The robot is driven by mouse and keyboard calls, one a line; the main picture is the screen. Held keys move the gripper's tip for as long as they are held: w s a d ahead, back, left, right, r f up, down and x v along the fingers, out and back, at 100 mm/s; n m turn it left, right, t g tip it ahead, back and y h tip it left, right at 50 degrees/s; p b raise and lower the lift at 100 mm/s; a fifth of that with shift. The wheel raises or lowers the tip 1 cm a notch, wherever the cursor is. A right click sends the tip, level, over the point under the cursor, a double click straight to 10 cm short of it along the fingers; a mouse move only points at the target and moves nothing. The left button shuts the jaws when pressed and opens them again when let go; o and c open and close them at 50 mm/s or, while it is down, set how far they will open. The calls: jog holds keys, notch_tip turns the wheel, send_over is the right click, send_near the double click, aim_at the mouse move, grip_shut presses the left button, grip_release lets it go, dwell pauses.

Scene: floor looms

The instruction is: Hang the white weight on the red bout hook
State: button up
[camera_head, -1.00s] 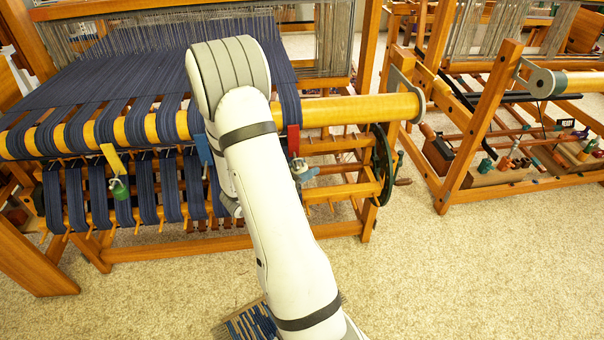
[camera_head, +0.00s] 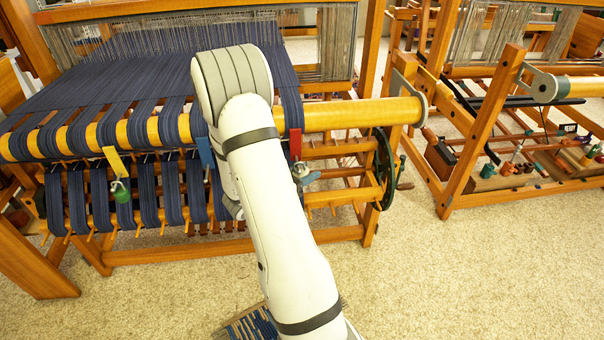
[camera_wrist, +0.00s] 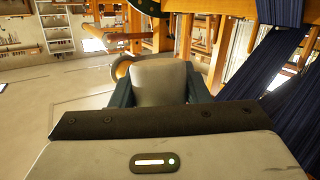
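The red bout hook (camera_head: 295,144) hangs at the right end of the near loom's dark blue warp, just right of my arm. A small whitish weight (camera_head: 300,169) is at its lower end. I cannot tell whether the weight is on the hook or just touching or in front of it. My gripper (camera_head: 310,178) shows only as a bit of teal finger by the weight; my arm hides the rest. In the wrist view, my gripper's teal fingers (camera_wrist: 159,92) are on both sides of a pale block, the white weight (camera_wrist: 160,78), and look closed on it.
A blue hook (camera_head: 205,152) hangs left of my arm. A yellow hook (camera_head: 115,160) carries a green weight (camera_head: 120,191). The loom's yellow beam (camera_head: 350,113) and dark wheel (camera_head: 384,170) are right of the red hook.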

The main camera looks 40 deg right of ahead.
jog(key=o, duration=0.5)
jog(key=shift+o, duration=0.2)
